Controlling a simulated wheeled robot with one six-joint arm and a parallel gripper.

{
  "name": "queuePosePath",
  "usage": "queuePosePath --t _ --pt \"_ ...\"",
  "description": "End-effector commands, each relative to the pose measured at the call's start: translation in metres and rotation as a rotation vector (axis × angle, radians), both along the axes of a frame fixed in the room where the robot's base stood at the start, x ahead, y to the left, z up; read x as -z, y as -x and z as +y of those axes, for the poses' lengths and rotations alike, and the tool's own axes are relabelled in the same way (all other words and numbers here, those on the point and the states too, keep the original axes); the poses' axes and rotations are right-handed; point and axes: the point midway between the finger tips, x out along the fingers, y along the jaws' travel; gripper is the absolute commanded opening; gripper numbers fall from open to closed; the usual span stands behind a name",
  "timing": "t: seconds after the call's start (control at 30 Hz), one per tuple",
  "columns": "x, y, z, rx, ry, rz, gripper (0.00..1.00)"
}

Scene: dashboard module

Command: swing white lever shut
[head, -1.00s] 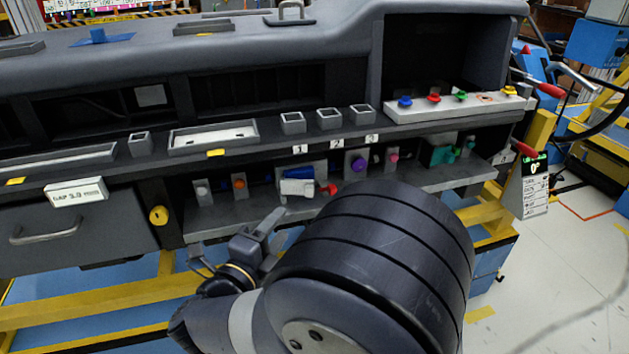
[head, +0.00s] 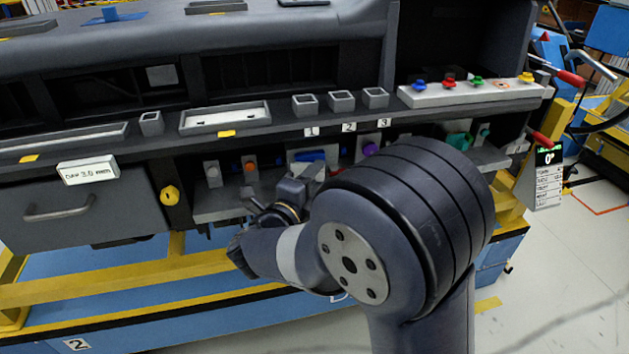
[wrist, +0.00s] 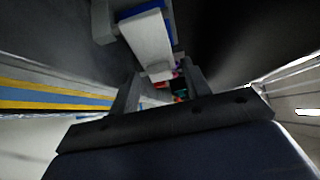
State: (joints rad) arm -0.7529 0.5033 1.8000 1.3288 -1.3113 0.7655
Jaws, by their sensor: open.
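The white lever (wrist: 149,38) shows in the wrist view as a pale block beside a blue part (wrist: 131,12), just past my fingers. In the head view the blue part (head: 311,156) shows on the lower shelf, and my gripper and arm hide much of the lever. My gripper (head: 281,187) is open in front of the shelf, close to the lever. Its two fingers (wrist: 163,87) stand apart in the wrist view, and the lever's near end appears at or just beyond the gap. I cannot tell whether they touch.
On the lower shelf are an orange knob (head: 249,171) to the left, and a purple knob (head: 370,149) and a teal part (head: 459,140) to the right. The shelf above (head: 280,132) overhangs them. A yellow frame rail (head: 110,287) runs below. Floor is clear at right.

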Motion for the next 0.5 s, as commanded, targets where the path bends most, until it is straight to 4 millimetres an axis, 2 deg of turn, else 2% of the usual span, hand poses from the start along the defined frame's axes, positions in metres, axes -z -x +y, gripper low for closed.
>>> queuePosePath --t 0.2,0.5 --pt "-0.0001 0.0000 0.0001 0.000 0.000 0.000 0.44" --pt "0.0000 0.0003 0.0001 0.000 0.000 0.000 0.19"
